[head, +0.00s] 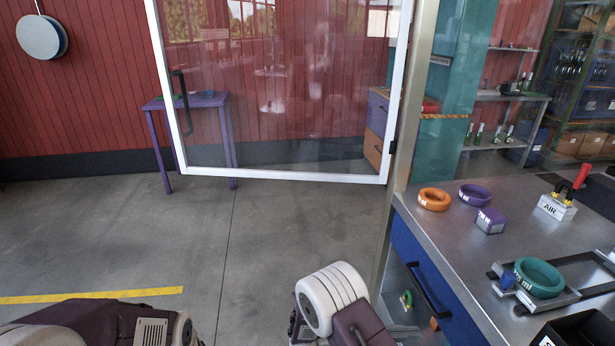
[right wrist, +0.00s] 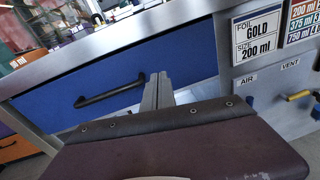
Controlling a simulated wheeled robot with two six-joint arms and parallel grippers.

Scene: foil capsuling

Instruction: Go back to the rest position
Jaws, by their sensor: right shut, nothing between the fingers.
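My right gripper (right wrist: 158,92) shows in the right wrist view as two grey fingers shut together with nothing between them. It is in front of the blue drawer (right wrist: 60,98) with its dark handle (right wrist: 110,90), below the bench top; I cannot tell how far off. In the head view my right arm comes in at the bottom centre, left of the bench. My left arm shows only at the bottom left corner of the head view, and its gripper is out of the picture.
A white-framed glass panel (head: 280,174) stands ahead. Floor (head: 130,235) at left is clear.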

